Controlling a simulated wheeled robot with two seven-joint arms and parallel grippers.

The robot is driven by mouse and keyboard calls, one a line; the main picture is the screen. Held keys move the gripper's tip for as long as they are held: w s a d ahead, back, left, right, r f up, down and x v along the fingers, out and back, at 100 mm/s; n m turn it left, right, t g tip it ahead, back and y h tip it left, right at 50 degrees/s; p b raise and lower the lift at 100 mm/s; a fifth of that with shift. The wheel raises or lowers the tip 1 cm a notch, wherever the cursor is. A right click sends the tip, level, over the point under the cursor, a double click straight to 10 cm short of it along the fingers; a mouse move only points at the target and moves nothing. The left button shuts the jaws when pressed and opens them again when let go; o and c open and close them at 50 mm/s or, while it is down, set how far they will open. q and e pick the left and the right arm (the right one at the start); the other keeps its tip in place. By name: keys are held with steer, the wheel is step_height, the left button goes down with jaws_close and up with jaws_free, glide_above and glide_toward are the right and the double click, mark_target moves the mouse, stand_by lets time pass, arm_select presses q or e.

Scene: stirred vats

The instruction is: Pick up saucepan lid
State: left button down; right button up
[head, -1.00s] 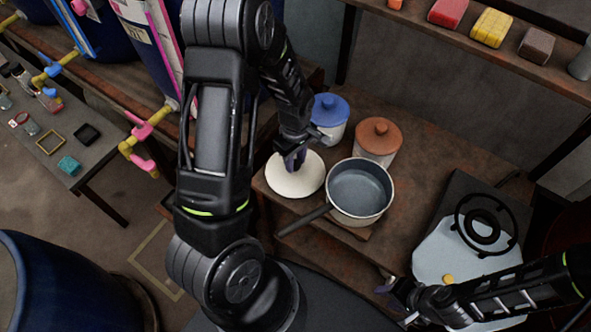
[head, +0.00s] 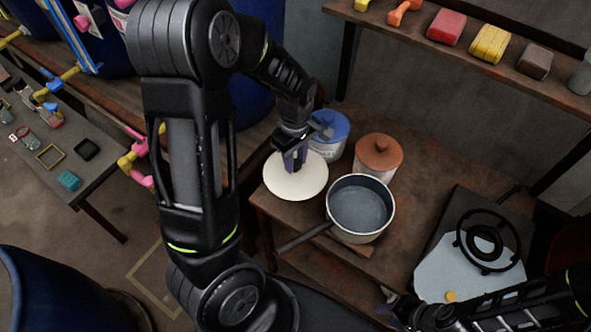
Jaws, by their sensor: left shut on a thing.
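The saucepan lid (head: 296,182) is a round cream disc at the left of the wooden table. My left gripper (head: 294,164) is above its middle, with its fingers shut on the lid's knob, which they hide. I cannot tell whether the lid is clear of the table. The saucepan (head: 360,207) stands just right of the lid, uncovered, with its dark handle pointing to the lower left. My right gripper (head: 388,308) is low in the picture near the table's front edge; its fingers are too dark and small to read.
A blue-lidded jar (head: 330,132) and a brown-lidded jar (head: 378,155) stand close behind the lid and saucepan. A burner with a black ring (head: 484,243) is at the right. A shelf with coloured blocks (head: 490,43) runs above. The table between saucepan and burner is clear.

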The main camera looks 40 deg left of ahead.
arm_select(q)
steer(key=shift+r, duration=0.95)
steer(key=w+d+r+m, duration=0.8)
steer(key=w+d+m, duration=0.2)
steer(key=m, duration=0.5)
steer(key=shift+w+d+r+m, duration=0.2)
steer(key=shift+d+m, duration=0.1)
steer(key=shift+d, duration=0.9)
